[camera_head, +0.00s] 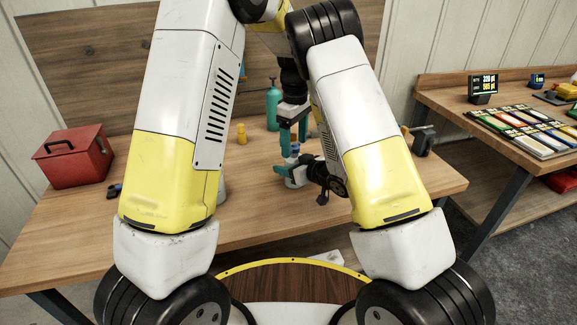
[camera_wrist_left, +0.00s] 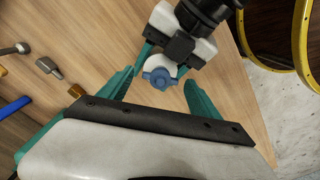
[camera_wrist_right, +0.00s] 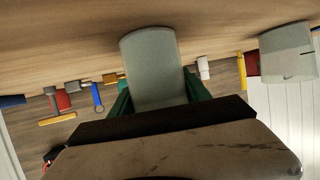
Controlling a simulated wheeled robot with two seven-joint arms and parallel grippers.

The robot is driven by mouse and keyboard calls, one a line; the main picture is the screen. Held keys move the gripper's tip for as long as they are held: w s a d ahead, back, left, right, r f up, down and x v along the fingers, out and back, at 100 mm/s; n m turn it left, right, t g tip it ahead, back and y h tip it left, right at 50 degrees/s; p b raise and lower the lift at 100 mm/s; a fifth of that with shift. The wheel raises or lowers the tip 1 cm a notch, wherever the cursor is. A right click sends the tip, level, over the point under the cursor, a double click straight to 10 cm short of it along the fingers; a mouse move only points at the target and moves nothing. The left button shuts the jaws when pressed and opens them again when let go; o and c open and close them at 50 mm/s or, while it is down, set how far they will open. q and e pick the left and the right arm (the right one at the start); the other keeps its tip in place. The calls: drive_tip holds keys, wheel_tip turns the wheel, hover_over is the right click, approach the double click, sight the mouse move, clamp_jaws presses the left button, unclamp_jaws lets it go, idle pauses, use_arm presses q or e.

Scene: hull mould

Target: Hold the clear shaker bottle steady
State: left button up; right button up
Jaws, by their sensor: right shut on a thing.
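The clear shaker bottle (camera_wrist_right: 153,70) stands between the teal fingers of my right gripper (camera_wrist_right: 158,92) in the right wrist view, looking grey and translucent. In the head view, the bottle (camera_head: 297,177) is partly hidden by my right gripper (camera_head: 288,176), which is shut on it from the side. A blue winged cap (camera_wrist_left: 160,78) tops its white lid in the left wrist view. My left gripper (camera_wrist_left: 168,76) is open above the bottle, its fingers on either side of the cap with gaps visible. It points down in the head view (camera_head: 292,147).
A red toolbox (camera_head: 72,158) stands at the left of the wooden bench (camera_head: 70,227). A teal bottle (camera_head: 273,105) and a yellow item (camera_head: 241,133) are behind the grippers. Another grey container (camera_wrist_right: 288,52) stands apart. Several tools lie on the bench, including a blue-handled one (camera_wrist_left: 14,107).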

use_arm(q)
drive_tip(key=shift+r, duration=3)
drive_tip(key=shift+c, duration=0.4)
drive_tip(key=c, duration=0.4)
wheel_tip(320, 180, up, 6)
drive_tip(key=m, duration=0.9)
wheel_tip(320, 180, down, 12)
drive_tip(key=shift+f, duration=0.1)
